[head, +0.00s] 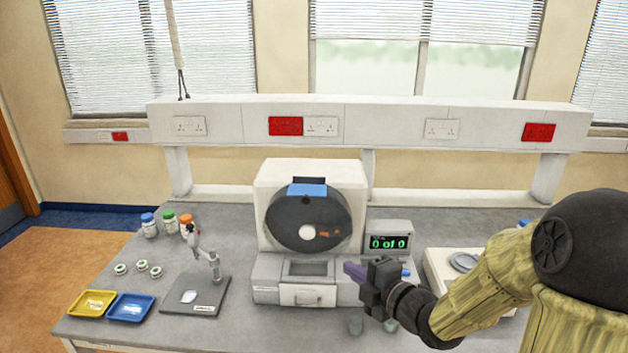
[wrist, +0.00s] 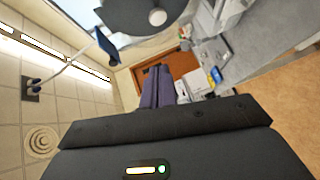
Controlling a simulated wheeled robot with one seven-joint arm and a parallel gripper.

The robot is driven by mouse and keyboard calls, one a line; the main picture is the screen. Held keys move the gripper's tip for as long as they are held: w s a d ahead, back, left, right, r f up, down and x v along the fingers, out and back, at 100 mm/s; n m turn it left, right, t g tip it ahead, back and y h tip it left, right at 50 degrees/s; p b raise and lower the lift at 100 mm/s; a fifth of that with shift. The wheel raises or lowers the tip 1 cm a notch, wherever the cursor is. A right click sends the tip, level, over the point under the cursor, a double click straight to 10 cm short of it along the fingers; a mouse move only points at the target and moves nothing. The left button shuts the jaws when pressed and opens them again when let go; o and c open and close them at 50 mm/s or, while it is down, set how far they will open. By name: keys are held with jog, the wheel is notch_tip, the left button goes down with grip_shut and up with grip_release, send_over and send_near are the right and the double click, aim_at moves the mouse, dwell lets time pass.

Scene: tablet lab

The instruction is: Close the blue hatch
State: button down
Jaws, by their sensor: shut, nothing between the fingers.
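The blue hatch (head: 307,190) is a small flap at the top of the dark round drum (head: 290,222) on the white machine (head: 262,180). A dark opening shows just above and behind it, and the flap looks tilted outward. In the wrist view the hatch (wrist: 107,46) sticks out from the edge of the drum, at upper left of the fingers. My gripper (head: 352,270) has purple fingers, is shut and empty, and is in front of the machine's lower right, below and right of the hatch and apart from it. The fingers (wrist: 157,91) also show in the wrist view.
A display (head: 388,241) reading "0 of 0" stands right of the drum. A drawer front (head: 308,296) is below it. A stand (head: 196,295), a yellow tray (head: 92,303), a blue tray (head: 131,307) and several bottles are at left. A white box (head: 440,270) is at right, partly behind my arm.

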notch_tip(320, 180, up, 8)
jog(key=s+a+n+y+p, duration=0.1)
jog(key=n+y+p, duration=0.1)
jog(key=n+y, duration=0.1)
jog(key=shift+a+n+p, duration=0.2)
jog(key=shift+n+p, duration=0.1)
jog(key=shift+n, duration=0.2)
jog(key=shift+s, duration=0.1)
jog(key=shift+r, duration=0.1)
jog(key=p, duration=0.8)
send_near(307, 193)
jog(key=a, duration=0.5)
jog(key=shift+w+a+b, duration=0.15)
jog(key=shift+w+b, duration=0.15)
